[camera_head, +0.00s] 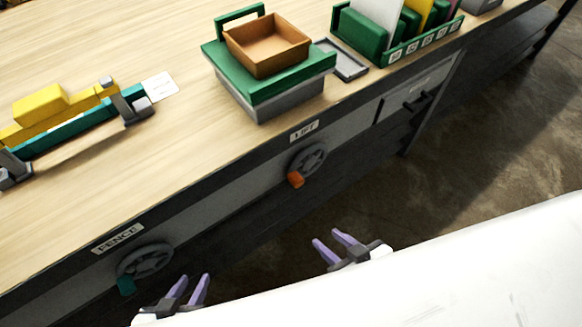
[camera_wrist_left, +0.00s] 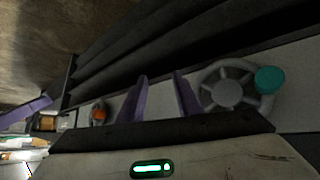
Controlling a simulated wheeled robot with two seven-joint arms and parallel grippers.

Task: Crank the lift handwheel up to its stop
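The lift handwheel (camera_head: 309,160) is a dark grey wheel with an orange knob (camera_head: 295,179), on the bench front below the LIFT label (camera_head: 304,131). Its knob points down-left. The orange knob also shows small in the left wrist view (camera_wrist_left: 99,113). The lift platform (camera_head: 268,84) is a green top on a grey base, carrying an orange-brown tray (camera_head: 267,46). My left gripper (camera_head: 192,288) is open and empty, to the right of the fence handwheel (camera_head: 146,260). My right gripper (camera_head: 332,240) is open and empty, below the lift handwheel and apart from it.
The fence handwheel has a teal knob (camera_head: 126,286) and sits under the FENCE label (camera_head: 118,238). A drawer with a dark handle (camera_head: 417,99) is right of the lift wheel. A teal and yellow fixture (camera_head: 66,122) and a green rack (camera_head: 398,40) stand on the bench.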

